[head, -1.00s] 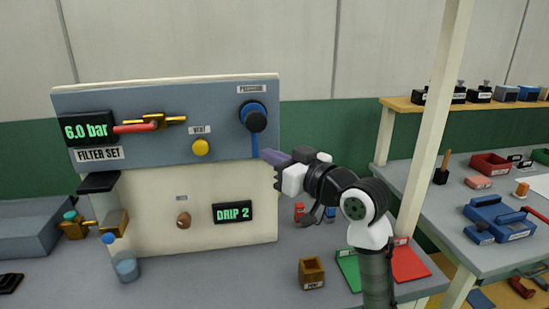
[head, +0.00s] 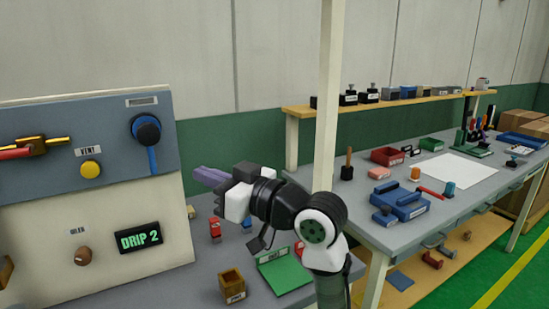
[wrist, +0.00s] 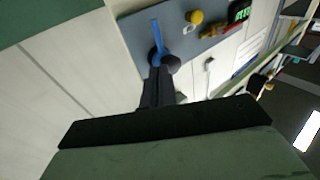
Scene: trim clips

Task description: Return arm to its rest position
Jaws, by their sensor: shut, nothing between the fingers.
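My gripper (head: 205,176) shows in the head view with purple-grey fingers, shut and empty. It points left toward the panel (head: 60,210), near its right edge and below the black knob with the blue lever (head: 150,140). I see no contact with the panel. My arm is bent, its white and black joints in front of the bench. In the wrist view the dark fingers (wrist: 155,92) point toward the blue lever (wrist: 157,40) and its black knob. The gripper body fills the lower part of that view.
A thin upright post (head: 330,100) stands just behind my arm. A second bench (head: 420,215) at right holds a blue toolbox (head: 400,200) and a red bin (head: 388,156).

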